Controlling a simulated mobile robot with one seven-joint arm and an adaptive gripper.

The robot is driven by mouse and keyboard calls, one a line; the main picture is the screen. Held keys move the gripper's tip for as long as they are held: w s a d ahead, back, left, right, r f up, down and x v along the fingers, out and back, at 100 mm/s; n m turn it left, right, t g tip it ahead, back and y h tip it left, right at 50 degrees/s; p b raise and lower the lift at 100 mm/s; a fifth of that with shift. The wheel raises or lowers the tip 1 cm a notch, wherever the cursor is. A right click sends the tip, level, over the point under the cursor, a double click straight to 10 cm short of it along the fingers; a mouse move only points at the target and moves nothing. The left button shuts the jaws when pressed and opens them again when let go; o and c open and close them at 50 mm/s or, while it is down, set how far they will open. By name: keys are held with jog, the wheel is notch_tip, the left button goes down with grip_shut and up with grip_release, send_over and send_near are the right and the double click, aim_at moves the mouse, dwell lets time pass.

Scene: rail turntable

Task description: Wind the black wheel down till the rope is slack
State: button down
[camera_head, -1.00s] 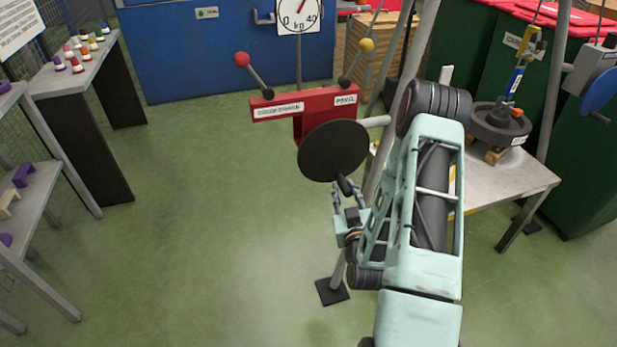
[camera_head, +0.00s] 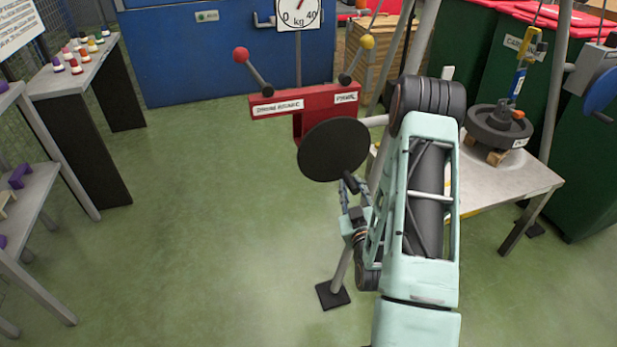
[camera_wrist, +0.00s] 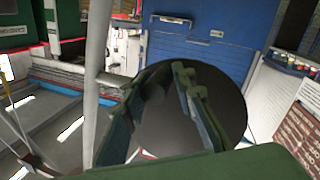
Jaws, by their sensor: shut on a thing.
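The black wheel (camera_head: 325,152) is a plain disc in front of a red bracket, and it fills much of the wrist view (camera_wrist: 222,115). My gripper (camera_head: 350,184) is shut on the wheel's dark handle at its lower right edge. In the wrist view my gripper's two fingers (camera_wrist: 158,85) stand before the disc, and the handle between them is hard to make out. The rope (camera_head: 538,13) runs up from a yellow hook (camera_head: 528,46) with a blue link below it. The black weight (camera_head: 492,126) sits on wooden blocks on the metal table. I cannot tell the rope's tension.
Two levers, one with a red knob (camera_head: 240,55) and one with a yellow knob (camera_head: 367,42), rise from the red bracket (camera_head: 290,103). A kg dial (camera_head: 298,14) is above. Frame legs and the table (camera_head: 520,180) stand right. Floor is clear left of the wheel.

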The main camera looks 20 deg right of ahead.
jog(key=shift+d+r, duration=0.15)
jog(key=shift+d, duration=0.25)
jog(key=n+b, duration=0.1)
jog(key=d+r+n+b, duration=0.1)
jog(key=shift+d+t+b, duration=0.2)
jog(key=shift+t+b, duration=0.1)
jog(key=shift+d, duration=0.1)
dwell(0.4)
jog(key=shift+d+r+n+t+b, duration=0.15)
jog(key=shift+d+r+n+b, duration=0.15)
jog(key=shift+n+b, duration=0.35)
jog(key=shift+d+r+n+t+b, duration=0.15)
jog(key=shift+d+r+n+b, duration=0.15)
jog(key=shift+n+b, duration=0.3)
jog(key=n+b, duration=0.1)
jog(key=d+r+n+b, duration=0.1)
jog(key=shift+r+n+t, duration=0.25)
jog(key=shift+n+t, duration=0.05)
jog(key=shift+n, duration=0.05)
